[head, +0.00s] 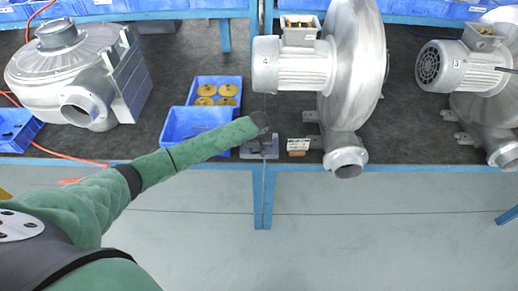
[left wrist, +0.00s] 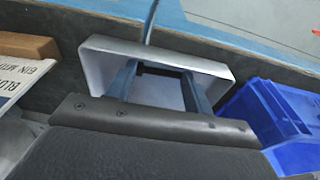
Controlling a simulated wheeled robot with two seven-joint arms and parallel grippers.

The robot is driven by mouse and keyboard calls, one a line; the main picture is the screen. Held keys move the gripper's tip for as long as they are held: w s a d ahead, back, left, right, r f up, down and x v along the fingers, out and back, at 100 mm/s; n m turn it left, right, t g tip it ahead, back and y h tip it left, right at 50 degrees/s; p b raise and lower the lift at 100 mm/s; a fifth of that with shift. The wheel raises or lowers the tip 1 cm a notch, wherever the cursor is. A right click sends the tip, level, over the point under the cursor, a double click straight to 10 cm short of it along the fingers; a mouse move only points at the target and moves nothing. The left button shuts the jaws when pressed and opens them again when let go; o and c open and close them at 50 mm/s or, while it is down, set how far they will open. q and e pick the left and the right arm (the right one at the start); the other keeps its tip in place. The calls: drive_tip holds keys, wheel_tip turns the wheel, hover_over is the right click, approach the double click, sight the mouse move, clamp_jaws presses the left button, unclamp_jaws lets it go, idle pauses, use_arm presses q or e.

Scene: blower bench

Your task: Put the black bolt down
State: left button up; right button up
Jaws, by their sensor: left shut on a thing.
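My left gripper (head: 262,140) reaches over a small grey tray (head: 246,154) at the front edge of the bench. In the left wrist view the two fingers (left wrist: 161,80) point down into the tray (left wrist: 102,50), a little apart. A dark bar, the black bolt (left wrist: 161,70), shows between the fingertips, and the gripper is shut on it. It sits low, within the tray's outline; I cannot tell whether it touches the tray floor. In the head view the wrist mostly hides the bolt. My right gripper is out of view.
Blue bins (head: 185,125) stand left of the tray, one with yellow discs (head: 206,90). A wooden block with a white label (head: 298,145) is just right. Large blowers (head: 345,80) stand on the bench at both sides. The blue bench edge (head: 215,166) is close in front.

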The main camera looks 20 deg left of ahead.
use_arm(q)
drive_tip(key=shift+f, duration=0.1)
drive_tip(key=o, duration=1)
drive_tip(key=shift+c, duration=0.2)
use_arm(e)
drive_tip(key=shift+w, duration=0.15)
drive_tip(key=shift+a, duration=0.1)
use_arm(q)
drive_tip(key=shift+d+r+b, duration=0.1)
drive_tip(key=shift+r+b, duration=0.2)
drive_tip(key=shift+r, duration=0.3)
wheel_tip(320, 180, up, 11)
drive_tip(key=s+b, duration=0.1)
drive_tip(key=b, duration=0.2)
drive_tip(key=shift+s, duration=0.4)
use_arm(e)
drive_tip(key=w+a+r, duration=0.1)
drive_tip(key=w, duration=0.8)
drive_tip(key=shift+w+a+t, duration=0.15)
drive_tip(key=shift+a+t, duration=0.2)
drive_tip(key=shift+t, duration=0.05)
